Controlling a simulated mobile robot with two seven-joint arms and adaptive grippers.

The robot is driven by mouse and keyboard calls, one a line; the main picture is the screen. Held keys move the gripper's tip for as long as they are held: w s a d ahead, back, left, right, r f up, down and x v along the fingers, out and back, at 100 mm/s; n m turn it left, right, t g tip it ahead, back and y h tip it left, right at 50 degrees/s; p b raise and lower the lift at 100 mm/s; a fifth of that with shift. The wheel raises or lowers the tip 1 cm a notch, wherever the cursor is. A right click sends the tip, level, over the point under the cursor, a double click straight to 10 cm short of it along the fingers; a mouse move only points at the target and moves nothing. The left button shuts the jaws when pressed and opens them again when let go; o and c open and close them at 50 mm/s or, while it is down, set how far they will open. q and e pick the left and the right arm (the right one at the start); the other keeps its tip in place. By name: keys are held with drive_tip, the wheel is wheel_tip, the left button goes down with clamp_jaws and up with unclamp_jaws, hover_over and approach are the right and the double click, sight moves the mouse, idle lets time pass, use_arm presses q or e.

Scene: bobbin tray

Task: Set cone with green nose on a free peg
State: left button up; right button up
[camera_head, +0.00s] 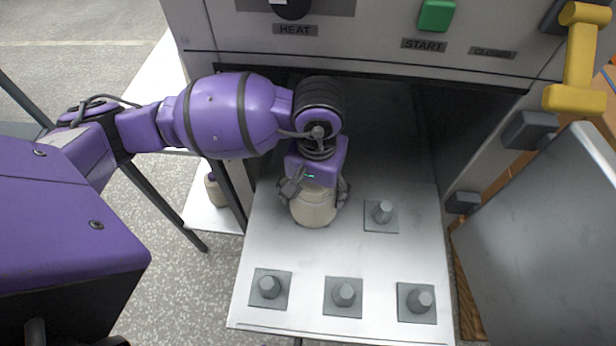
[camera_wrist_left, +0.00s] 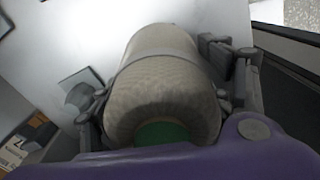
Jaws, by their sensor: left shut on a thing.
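The cone with the green nose (camera_wrist_left: 165,85) is beige, and its green end shows in the left wrist view close to my gripper. In the head view the cone (camera_head: 314,208) is upright at the back left of the metal tray (camera_head: 330,248). My left gripper (camera_head: 314,190) is shut on it from above. Its base hides what is under it, so I cannot tell whether it sits on a peg. Bare pegs show at the back right (camera_head: 382,212), front left (camera_head: 269,287), front middle (camera_head: 344,294) and front right (camera_head: 420,300). My right gripper is not in view.
The tray sticks out of a grey machine with a green START button (camera_head: 436,15). Another cone (camera_head: 214,190) stands on a white surface at the left, beyond the tray's edge.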

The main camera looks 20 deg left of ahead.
use_arm(q)
drive_tip(key=o, duration=1.6)
drive_tip(key=shift+c, duration=0.2)
drive_tip(key=shift+r, duration=4.05)
